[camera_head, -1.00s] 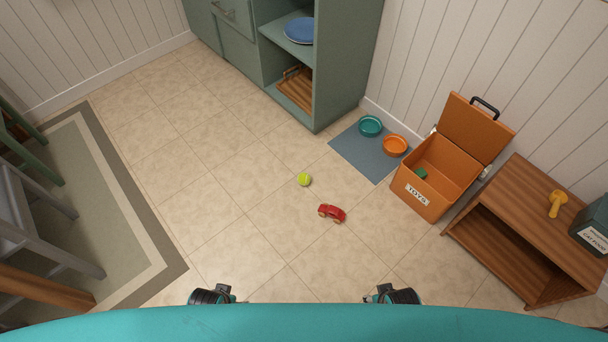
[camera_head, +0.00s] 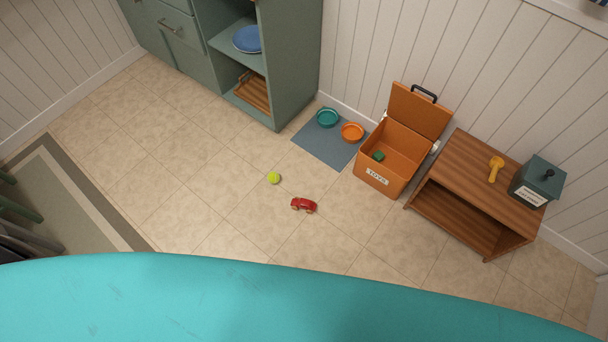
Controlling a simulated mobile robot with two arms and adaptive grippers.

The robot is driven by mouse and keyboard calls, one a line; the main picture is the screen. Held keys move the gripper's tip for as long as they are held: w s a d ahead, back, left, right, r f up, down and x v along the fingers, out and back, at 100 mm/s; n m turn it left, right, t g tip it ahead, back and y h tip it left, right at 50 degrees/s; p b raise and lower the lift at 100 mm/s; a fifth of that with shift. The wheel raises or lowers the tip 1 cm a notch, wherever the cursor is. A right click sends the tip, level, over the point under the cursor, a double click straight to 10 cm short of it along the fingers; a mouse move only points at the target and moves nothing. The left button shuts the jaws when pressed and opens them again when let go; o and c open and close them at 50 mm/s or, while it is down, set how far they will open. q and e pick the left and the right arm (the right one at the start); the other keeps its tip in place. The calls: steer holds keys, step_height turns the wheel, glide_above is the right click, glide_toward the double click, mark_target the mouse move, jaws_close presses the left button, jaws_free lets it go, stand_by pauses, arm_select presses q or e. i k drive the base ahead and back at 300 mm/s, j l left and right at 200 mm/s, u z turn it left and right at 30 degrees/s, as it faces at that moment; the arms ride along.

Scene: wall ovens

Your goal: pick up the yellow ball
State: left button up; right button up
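The yellow ball (camera_head: 274,178) is small and yellow-green. It lies on the tiled floor near the middle of the head view, apart from the red toy car beside it. Neither of my grippers shows in the view now. My own teal body fills the bottom of the picture and may hide them.
A red toy car (camera_head: 303,205) lies just right of the ball. A blue-grey mat (camera_head: 331,154) with two bowls, an open orange toy box (camera_head: 381,185) and a wooden shelf unit (camera_head: 467,189) stand to the right. A green cabinet (camera_head: 291,65) stands behind. Floor left of the ball is clear.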

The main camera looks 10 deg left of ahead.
mark_target(272, 177)
steer(key=i+j+z, duration=0.1)
steer(key=j+z, duration=0.65)
steer(key=i+j+z, duration=0.1)
steer(key=j+z, duration=0.25)
